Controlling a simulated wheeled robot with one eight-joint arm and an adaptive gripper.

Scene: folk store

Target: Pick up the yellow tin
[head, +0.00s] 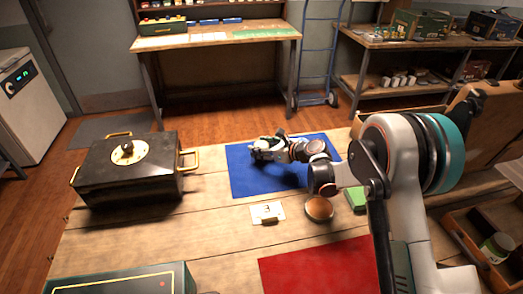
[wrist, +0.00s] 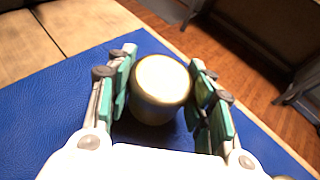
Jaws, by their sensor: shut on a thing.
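The yellow tin (wrist: 161,88) shows in the wrist view as a round tin with a pale cream top and a darker yellowish rim. It is between the two green-padded fingers of my gripper (wrist: 165,100), which is shut on it. The blue mat (wrist: 50,125) lies below; whether the tin touches it, I cannot tell. In the head view my gripper (head: 258,150) is over the blue mat (head: 245,183), and the tin is largely hidden by the fingers.
On the table, a black chest (head: 128,175) with brass handles stands left of the mat. A number card (head: 267,212), a brown round object (head: 319,208) and a green block (head: 356,198) are in front of it. A red mat (head: 320,268) lies nearer. A wooden crate (head: 465,235) is at right.

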